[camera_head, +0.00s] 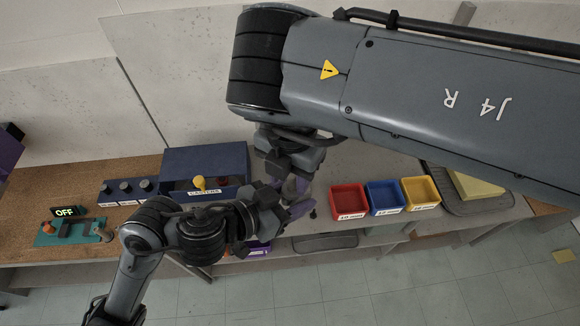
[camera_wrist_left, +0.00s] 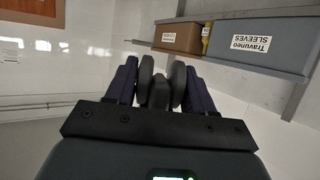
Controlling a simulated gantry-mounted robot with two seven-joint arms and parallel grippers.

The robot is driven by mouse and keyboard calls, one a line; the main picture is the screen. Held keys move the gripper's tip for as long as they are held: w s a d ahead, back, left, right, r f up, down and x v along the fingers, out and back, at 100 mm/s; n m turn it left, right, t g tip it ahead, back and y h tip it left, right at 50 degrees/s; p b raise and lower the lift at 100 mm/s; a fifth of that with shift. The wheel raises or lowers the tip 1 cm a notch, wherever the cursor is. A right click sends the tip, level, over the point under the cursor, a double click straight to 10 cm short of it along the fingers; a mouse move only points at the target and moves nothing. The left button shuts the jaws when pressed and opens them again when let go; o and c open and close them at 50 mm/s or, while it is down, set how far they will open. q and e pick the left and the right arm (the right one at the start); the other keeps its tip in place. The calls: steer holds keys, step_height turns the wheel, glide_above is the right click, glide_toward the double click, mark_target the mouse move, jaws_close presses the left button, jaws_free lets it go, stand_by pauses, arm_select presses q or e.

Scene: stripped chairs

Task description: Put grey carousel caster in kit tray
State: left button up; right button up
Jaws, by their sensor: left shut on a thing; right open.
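The grey caster (camera_wrist_left: 160,88) shows in the left wrist view as two dark grey wheels with a body between them. It sits between the purple fingers of my left gripper (camera_wrist_left: 158,84), which is shut on it. In the head view my left gripper (camera_head: 296,208) is at the middle, over the bench's front edge, and the caster is hard to make out there. My right gripper (camera_head: 296,186) is open just behind it, partly hidden by its own wrist. A dark tray with a raised rim (camera_head: 440,181), likely the kit tray, lies at the right with a yellow block in it.
Red (camera_head: 349,202), blue (camera_head: 386,196) and yellow (camera_head: 421,192) bins stand between the grippers and the tray. A dark blue box (camera_head: 205,162) and a knob panel (camera_head: 128,191) stand at left. My right arm covers the upper right. The left wrist view shows a shelf (camera_wrist_left: 235,72) with boxes.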

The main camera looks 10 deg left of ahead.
jaws_close()
arm_select(q)
steer(key=o, duration=1.2)
